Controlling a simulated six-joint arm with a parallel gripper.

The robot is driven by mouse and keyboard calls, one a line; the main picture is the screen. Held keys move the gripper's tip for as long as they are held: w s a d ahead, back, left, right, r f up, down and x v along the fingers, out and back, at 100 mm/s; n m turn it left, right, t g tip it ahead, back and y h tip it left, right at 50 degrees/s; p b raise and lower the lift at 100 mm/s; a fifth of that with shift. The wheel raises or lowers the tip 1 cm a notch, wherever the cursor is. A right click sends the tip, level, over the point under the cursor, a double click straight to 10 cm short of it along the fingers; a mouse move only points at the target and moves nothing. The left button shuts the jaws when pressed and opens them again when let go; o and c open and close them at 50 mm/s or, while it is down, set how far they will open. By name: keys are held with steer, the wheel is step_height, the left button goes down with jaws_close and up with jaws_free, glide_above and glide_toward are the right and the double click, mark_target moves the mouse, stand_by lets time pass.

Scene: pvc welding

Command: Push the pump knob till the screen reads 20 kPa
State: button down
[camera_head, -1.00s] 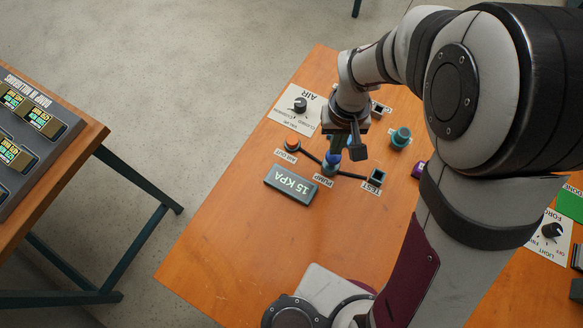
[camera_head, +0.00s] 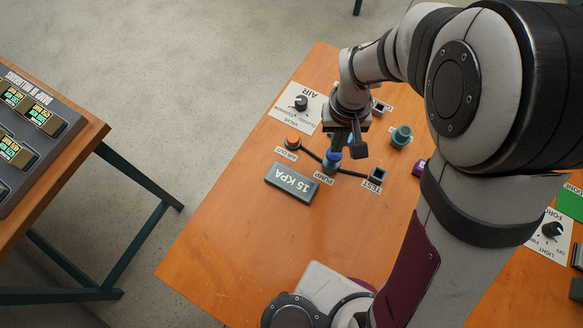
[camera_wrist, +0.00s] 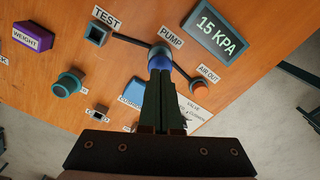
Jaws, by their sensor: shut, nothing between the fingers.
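The pump knob (camera_head: 332,157) is blue on a teal base and stands between the air out and test fittings. It also shows in the wrist view (camera_wrist: 160,60), partly hidden behind the fingers. My gripper (camera_head: 336,147) is shut and empty, pointing down at the knob; in the wrist view the closed fingertips (camera_wrist: 160,76) overlap its top. Whether they touch it or hover just above, I cannot tell. The screen (camera_head: 292,183) reads 15 KPA, and the wrist view shows the same reading on the screen (camera_wrist: 219,30).
The orange air out knob (camera_head: 293,140) and the square test socket (camera_head: 377,175) flank the pump, joined by black hoses. A teal knob (camera_head: 401,136) stands to the right. The air valve panel (camera_head: 300,106) is behind. The wooden table (camera_head: 230,235) is clear at front left.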

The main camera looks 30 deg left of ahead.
stand_by(0.4)
steer(key=shift+f, duration=2.15)
steer(key=shift+r, duration=2.7)
